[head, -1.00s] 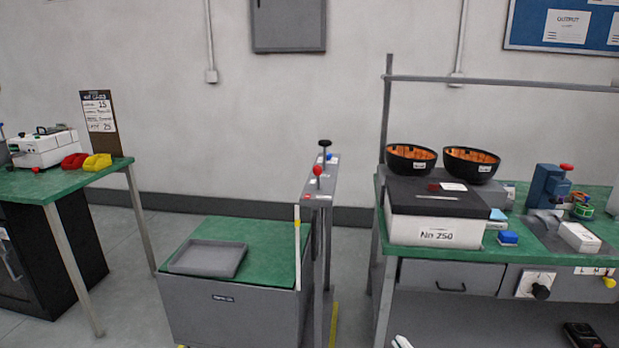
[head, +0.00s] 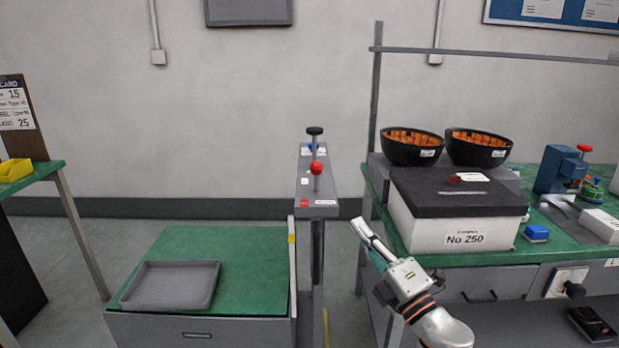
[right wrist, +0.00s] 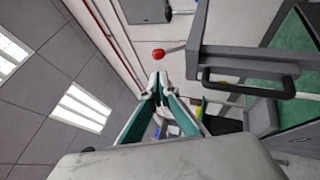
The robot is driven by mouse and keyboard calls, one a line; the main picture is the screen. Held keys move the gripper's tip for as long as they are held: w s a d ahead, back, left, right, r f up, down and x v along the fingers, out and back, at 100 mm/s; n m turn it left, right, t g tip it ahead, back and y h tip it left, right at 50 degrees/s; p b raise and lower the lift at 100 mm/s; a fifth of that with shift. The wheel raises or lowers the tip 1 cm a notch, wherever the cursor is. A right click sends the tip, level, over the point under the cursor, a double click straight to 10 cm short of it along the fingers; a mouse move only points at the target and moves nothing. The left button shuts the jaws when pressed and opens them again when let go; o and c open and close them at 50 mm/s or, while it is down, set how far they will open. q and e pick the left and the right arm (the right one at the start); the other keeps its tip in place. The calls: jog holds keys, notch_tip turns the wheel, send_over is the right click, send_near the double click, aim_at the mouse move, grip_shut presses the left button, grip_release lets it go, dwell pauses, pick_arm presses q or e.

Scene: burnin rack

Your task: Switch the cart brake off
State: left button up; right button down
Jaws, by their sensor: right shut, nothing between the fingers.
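The cart (head: 265,255) with a green top and grey front stands left of a narrow grey stand (head: 318,200). On the stand, a red-knobbed lever (head: 316,168) and a black-knobbed lever (head: 314,131) stand upright. I cannot read which one is the brake. My right gripper (head: 362,228) is shut and empty, to the right of the stand and lower than the red knob, apart from both. In the right wrist view the shut fingertips (right wrist: 157,82) point toward a red knob (right wrist: 158,53). My left gripper is not in view.
A grey tray (head: 213,290) lies on the cart. At right, a bench with a green top (head: 395,235) holds a white box with a black lid (head: 450,230) and two black bowls (head: 412,150). Its front left corner is close to my right gripper.

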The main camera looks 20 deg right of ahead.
send_near(320, 172)
jog(key=x, duration=0.5)
jog(key=shift+w+r+p, duration=0.1)
jog(key=shift+w+p, duration=0.05)
jog(key=shift+p, duration=0.25)
jog(key=shift+w+a+r, duration=0.2)
jog(key=shift+w+r, duration=0.05)
jog(key=shift+w, duration=0.45)
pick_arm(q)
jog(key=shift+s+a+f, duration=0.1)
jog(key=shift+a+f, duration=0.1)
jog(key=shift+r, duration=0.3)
